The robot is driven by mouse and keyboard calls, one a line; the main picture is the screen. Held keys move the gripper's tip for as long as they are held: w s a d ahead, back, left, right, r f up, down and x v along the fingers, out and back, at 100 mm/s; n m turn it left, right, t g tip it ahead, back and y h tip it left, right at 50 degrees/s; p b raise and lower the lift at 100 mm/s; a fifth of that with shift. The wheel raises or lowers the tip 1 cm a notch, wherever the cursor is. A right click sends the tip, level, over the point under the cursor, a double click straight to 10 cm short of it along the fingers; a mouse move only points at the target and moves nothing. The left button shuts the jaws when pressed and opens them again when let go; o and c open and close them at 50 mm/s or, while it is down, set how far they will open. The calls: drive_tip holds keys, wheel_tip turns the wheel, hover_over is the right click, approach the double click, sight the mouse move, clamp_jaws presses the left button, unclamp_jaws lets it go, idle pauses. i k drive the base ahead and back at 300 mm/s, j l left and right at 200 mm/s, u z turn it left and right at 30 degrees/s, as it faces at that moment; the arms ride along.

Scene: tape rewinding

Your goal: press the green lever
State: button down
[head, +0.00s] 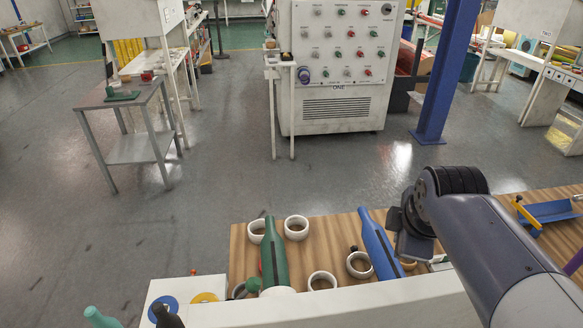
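A long green bottle-shaped lever (273,252) with a dark slot along it stands out over the wooden table at the lower middle, its narrow end pointing away. A similar blue lever (380,245) lies to its right. My arm comes in from the lower right. My dark gripper (412,238) is just right of the blue lever, well apart from the green one. Its fingertips are not clear, so I cannot tell whether it is open or shut.
Several white rings (297,228) lie on the wooden table (335,230) around the levers. A white panel edge (350,303) runs across the front. A blue tray (550,211) is at the right. Grey open floor lies beyond, with a control cabinet (340,65) at the back.

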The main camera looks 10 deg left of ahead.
sight(253, 284)
drive_tip(key=k+j, duration=0.1)
drive_tip(key=j, duration=0.2)
drive_tip(key=k+j, duration=0.1)
drive_tip(key=j, duration=0.25)
drive_tip(key=k+j+z, duration=0.1)
drive_tip(key=j, duration=0.2)
drive_tip(key=k+j, duration=0.1)
drive_tip(key=j, duration=0.2)
